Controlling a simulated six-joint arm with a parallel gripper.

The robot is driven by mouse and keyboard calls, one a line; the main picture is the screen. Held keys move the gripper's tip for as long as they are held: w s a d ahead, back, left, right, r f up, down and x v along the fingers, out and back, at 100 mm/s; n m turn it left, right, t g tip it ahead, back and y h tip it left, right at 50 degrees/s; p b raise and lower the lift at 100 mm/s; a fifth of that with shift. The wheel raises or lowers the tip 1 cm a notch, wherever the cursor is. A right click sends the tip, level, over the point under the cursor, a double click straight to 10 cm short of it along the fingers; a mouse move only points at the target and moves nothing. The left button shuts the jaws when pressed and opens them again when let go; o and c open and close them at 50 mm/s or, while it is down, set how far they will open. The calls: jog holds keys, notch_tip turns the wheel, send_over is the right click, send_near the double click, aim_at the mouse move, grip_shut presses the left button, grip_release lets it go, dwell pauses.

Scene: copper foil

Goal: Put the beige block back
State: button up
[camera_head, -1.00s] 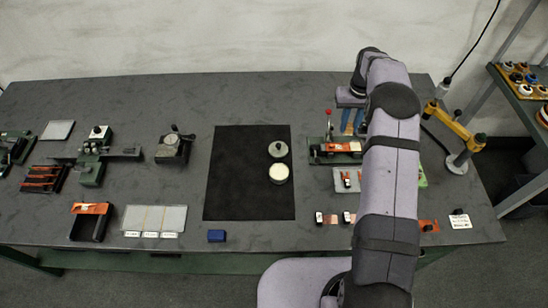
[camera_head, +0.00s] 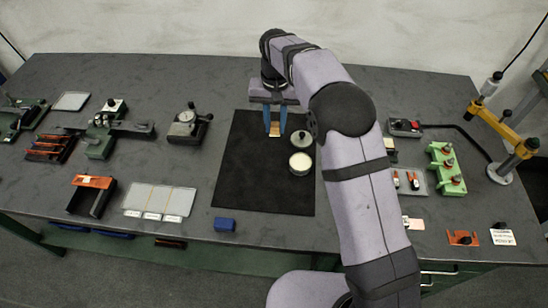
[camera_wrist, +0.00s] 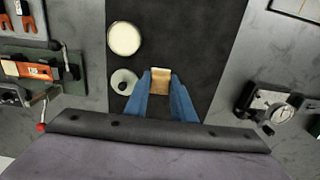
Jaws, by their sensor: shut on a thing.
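The beige block (camera_head: 274,129) is between the blue fingertips of my gripper (camera_head: 275,122), over the far part of the black mat (camera_head: 243,185). In the wrist view, the small tan block (camera_wrist: 160,78) sits between the tips of my gripper (camera_wrist: 161,80). My gripper is shut on it. I cannot tell whether the block touches the mat or hangs just above it.
Right of the block on the mat are a round metal lid with a knob (camera_head: 301,140) and a round tin with pale contents (camera_head: 300,163). A dial gauge (camera_head: 187,125) stands left of the mat. The mat's left part is clear.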

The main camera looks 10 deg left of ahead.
jog(key=shift+s+a, duration=0.1)
jog(key=shift+a, duration=0.1)
jog(key=shift+f+p, duration=1.7)
jog(key=shift+f, duration=3.3)
jog(key=shift+f, duration=0.2)
jog(key=o, duration=0.9)
jog(key=shift+r, duration=0.15)
notch_tip(320, 180, up, 12)
jog(key=b, duration=0.4)
jog(key=shift+r, duration=0.1)
